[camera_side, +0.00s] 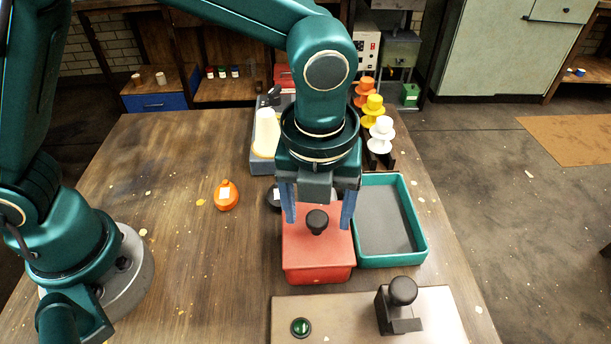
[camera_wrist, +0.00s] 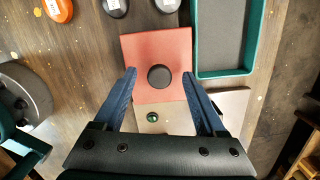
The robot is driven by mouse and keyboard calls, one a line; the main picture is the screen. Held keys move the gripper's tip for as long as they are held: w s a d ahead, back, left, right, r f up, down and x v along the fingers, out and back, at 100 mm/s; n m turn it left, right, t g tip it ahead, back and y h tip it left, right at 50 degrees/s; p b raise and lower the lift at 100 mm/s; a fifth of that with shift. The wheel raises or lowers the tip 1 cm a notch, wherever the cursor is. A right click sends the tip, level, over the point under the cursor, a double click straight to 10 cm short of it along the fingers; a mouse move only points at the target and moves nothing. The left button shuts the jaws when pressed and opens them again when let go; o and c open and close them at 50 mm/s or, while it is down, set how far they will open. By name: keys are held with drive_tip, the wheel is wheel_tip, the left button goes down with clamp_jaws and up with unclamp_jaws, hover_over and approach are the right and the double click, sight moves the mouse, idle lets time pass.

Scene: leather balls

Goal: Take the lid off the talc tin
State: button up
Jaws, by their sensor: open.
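The talc tin (camera_side: 318,273) appears to be the red square box on the table. Its red lid (camera_side: 300,245) sits on top, with a round black knob (camera_side: 317,221) in the middle. In the wrist view the lid (camera_wrist: 135,50) and knob (camera_wrist: 159,77) show from above. My gripper (camera_side: 318,225) is over the lid, pointing down. Its two blue fingers are open, one on each side of the knob and apart from it. In the wrist view the knob lies between the fingertips of my gripper (camera_wrist: 159,73). Fingertip height above the lid is hard to tell.
An empty teal tray (camera_side: 423,240) stands just right of the tin. A pale board (camera_side: 350,318) with a green button (camera_side: 300,327) and a black-knobbed block (camera_side: 402,292) lies in front. An orange ball (camera_side: 227,195) is at left. Colored stacked pieces (camera_side: 381,130) stand behind. The left table is mostly clear.

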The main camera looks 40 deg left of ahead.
clamp_jaws()
